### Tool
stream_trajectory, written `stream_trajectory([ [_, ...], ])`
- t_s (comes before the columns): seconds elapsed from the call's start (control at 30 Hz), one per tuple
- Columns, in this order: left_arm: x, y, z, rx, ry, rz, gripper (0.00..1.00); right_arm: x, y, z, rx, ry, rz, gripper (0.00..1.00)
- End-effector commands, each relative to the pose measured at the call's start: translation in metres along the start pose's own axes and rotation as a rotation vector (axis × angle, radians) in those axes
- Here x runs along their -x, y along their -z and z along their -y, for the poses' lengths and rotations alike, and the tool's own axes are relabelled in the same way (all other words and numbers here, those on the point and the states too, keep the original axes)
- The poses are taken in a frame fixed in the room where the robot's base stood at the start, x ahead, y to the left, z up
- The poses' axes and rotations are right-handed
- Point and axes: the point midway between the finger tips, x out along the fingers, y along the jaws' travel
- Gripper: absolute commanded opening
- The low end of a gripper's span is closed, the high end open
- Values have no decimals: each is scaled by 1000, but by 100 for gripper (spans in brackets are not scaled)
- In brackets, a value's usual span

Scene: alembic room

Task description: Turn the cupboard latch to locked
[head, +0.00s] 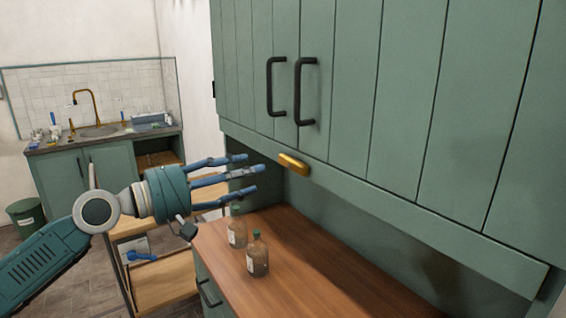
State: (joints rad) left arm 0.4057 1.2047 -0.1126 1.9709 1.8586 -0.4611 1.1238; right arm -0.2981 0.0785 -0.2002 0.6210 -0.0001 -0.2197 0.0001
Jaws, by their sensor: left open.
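The green cupboard (420,120) fills the upper right of the head view, and its two plank doors look shut. Two black handles hang side by side, the left one (270,87) and the right one (298,92). A brass latch (294,163) sits on the rail below the handles, lying nearly level with a slight tilt down to the right. My left gripper (254,175) is open and empty, its blue fingers pointing right, just left of the latch and apart from it in the picture. My right gripper is not in view.
A shelf cart (165,290) is at the lower left. A sink (98,130) and a green bin (27,218) are at the back left.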

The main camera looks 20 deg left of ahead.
Motion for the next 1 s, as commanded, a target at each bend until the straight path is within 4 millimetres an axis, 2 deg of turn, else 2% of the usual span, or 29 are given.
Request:
stream_trajectory([
  [0.17,-24,0,-9,1,-5,2,52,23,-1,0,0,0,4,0],
  [0.3,-54,0,-9,0,-4,1,52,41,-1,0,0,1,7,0],
  [0.53,-90,2,-4,0,-4,-3,52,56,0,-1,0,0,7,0],
  [0.7,-102,2,-1,-2,-1,-3,52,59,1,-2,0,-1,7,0],
  [1.0,-103,2,1,-3,0,-4,50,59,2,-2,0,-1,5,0],
])
